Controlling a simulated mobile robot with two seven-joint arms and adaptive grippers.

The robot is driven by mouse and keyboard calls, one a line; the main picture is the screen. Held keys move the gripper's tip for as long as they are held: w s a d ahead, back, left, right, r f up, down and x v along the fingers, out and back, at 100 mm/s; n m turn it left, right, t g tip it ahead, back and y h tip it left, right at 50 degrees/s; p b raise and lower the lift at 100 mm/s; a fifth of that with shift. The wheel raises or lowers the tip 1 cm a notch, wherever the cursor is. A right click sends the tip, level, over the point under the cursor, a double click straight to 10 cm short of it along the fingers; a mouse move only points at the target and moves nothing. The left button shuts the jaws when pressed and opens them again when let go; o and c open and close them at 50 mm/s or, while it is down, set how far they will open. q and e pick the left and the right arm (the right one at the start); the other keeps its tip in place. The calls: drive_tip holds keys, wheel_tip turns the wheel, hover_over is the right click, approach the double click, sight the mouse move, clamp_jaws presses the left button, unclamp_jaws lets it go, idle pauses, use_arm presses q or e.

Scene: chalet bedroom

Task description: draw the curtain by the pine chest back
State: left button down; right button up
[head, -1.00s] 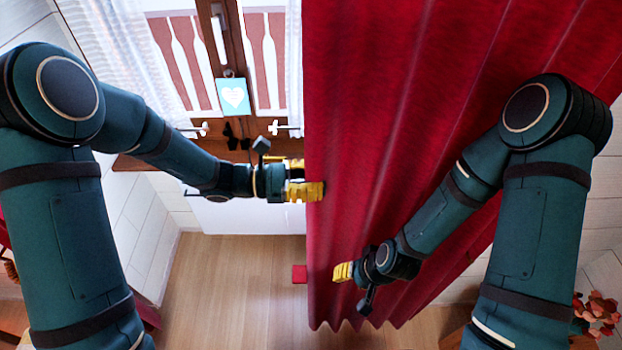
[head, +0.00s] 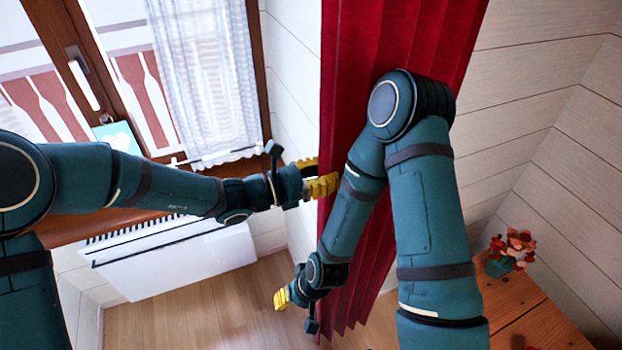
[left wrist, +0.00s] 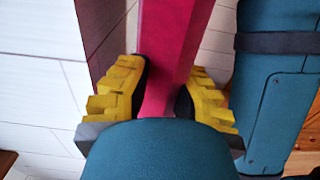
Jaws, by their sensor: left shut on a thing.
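The red curtain (head: 345,50) hangs in narrow, bunched folds to the right of the window, beside the pine chest (head: 520,305). My left gripper (head: 322,180) is shut on the curtain's left edge. In the left wrist view, the red cloth (left wrist: 170,60) runs between the two yellow fingers of the left gripper (left wrist: 162,100). My right gripper (head: 281,299) is low, left of the curtain's lower part, with its arm crossing in front of the cloth. Its fingers show too small to tell whether they are open. My right arm hides part of the curtain.
The window has a white lace curtain (head: 205,70) and a blue heart card (head: 117,137). A white radiator (head: 175,262) is below it. Wood floor (head: 190,325) is clear at the lower left.

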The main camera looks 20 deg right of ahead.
idle(0.3)
use_arm(q)
drive_tip(key=c, duration=0.8)
unclamp_jaws()
drive_tip(key=a, duration=1.2)
drive_tip(key=shift+f, duration=0.15)
drive_tip(key=s+a+f+m+y+b, duration=0.1)
drive_tip(key=s+a+f+m+y, duration=0.2)
drive_tip(key=a+f, duration=0.4)
drive_tip(key=s+a+f+m+t+y+b, duration=0.1)
drive_tip(key=s+a+f+m+y, duration=0.2)
drive_tip(key=f, duration=1.2)
drive_tip(key=s+a+f+m+t+y+b, duration=0.1)
drive_tip(key=s+a+f+m+y, duration=0.3)
drive_tip(key=a+f+m+y, duration=0.4)
drive_tip(key=shift+s+a+f+m+b, duration=0.15)
drive_tip(key=shift+a+f+m, duration=0.25)
drive_tip(key=shift+f, duration=0.3)
drive_tip(key=shift+w+a+f+m+b, duration=0.15)
drive_tip(key=shift+a+f+m, duration=0.25)
drive_tip(key=shift+f, duration=0.25)
drive_tip(key=shift+s+a+f+m+b, duration=0.15)
drive_tip(key=shift+a+f+m, duration=0.15)
drive_tip(key=shift+a+f, duration=0.3)
